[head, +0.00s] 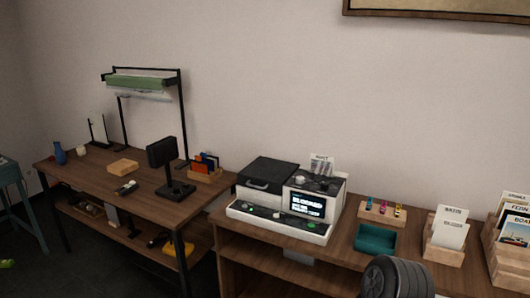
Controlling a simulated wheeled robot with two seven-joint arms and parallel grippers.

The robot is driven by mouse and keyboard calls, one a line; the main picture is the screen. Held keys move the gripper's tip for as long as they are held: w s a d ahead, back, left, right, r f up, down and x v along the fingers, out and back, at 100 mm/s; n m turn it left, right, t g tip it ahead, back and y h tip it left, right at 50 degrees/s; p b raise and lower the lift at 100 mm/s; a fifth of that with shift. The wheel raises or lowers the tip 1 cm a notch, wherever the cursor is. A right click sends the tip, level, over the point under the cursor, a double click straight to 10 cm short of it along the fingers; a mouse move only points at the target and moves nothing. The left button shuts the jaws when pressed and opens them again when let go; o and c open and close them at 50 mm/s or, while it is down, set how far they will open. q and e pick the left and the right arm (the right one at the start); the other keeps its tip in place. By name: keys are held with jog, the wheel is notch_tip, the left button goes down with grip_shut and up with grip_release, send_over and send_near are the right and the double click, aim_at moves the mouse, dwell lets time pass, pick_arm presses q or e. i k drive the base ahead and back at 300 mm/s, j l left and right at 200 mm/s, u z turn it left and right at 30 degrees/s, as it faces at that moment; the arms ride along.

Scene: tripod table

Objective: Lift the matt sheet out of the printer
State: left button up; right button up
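The printer (300,210) is a white and black machine on the right-hand wooden counter, with a small lit screen (307,204) and a dark lid (268,173) on its left part. A small white sheet (321,164) stands upright at the back of the printer's right part. It has dark lettering along its top edge, too small to read with certainty. Its lower part is hidden behind the printer's top.
A teal tray (375,239) and a wooden holder with small coloured bottles (382,211) stand right of the printer. Wooden card racks (443,251) stand further right. A dark ribbed rounded form (397,278) covers the counter's front edge. A desk (140,195) stands left.

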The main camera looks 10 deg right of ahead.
aim_at(320, 165)
jog(key=i+l+u, duration=0.2)
jog(key=i, duration=0.25)
jog(key=i+l+u, duration=0.2)
jog(key=i, duration=0.25)
